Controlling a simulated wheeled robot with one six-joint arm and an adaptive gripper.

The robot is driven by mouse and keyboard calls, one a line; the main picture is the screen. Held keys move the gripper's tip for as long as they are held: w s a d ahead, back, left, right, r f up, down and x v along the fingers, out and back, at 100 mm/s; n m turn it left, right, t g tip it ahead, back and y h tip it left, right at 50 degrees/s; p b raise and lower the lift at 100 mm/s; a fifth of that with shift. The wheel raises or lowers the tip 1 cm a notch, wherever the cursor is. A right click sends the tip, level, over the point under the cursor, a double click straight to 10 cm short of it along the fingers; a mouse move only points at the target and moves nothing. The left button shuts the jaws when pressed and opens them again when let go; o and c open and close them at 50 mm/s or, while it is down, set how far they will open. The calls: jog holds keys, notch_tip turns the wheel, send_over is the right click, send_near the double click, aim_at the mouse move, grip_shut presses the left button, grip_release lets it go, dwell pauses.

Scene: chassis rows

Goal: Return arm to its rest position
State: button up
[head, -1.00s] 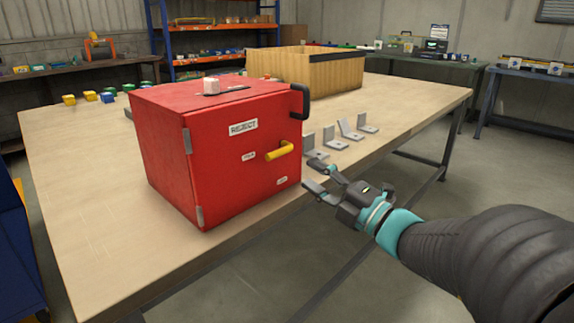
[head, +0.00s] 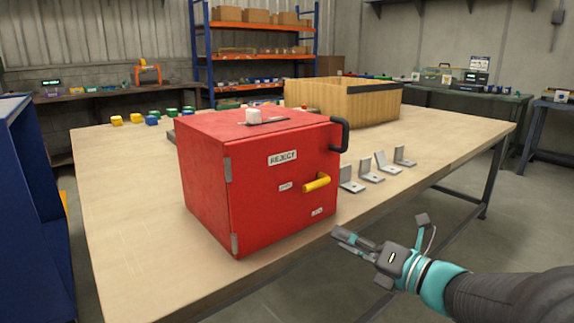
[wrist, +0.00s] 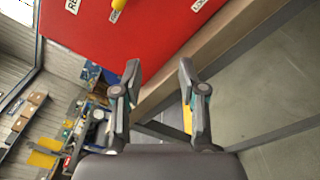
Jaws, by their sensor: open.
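My gripper (head: 345,245) is at the lower right in the head view, off the front edge of the table and to the right of the red box's lower corner. In the wrist view my gripper (wrist: 158,82) shows two fingers spread apart with nothing between them. The red REJECT box (head: 272,190) stands on the table with its front door shut. Its yellow handle (head: 316,182) is apart from my gripper. The red box also fills the top of the wrist view (wrist: 150,35).
The wooden table (head: 120,240) holds several metal brackets (head: 372,170), a wooden crate (head: 345,102) and small coloured blocks (head: 135,118). A blue cabinet (head: 35,210) stands at left. Open floor (head: 540,220) lies to the right.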

jog(key=s+a+f+n+g+h, duration=0.3)
jog(key=s+f+n+g, duration=0.65)
jog(key=n, duration=1.05)
jog(key=s+d+f+n+h, duration=0.4)
jog(key=s+d+n+h, duration=0.2)
jog(key=n, duration=0.5)
jog(key=s+r+n+h, duration=0.1)
jog(key=n, duration=0.1)
jog(key=r+n+t+h, duration=0.1)
jog(key=r+n, duration=0.1)
jog(key=s+r+n+t+h, duration=0.1)
jog(key=n, duration=0.1)
jog(key=shift+s+d+r, duration=0.1)
jog(key=shift+s+r, duration=0.2)
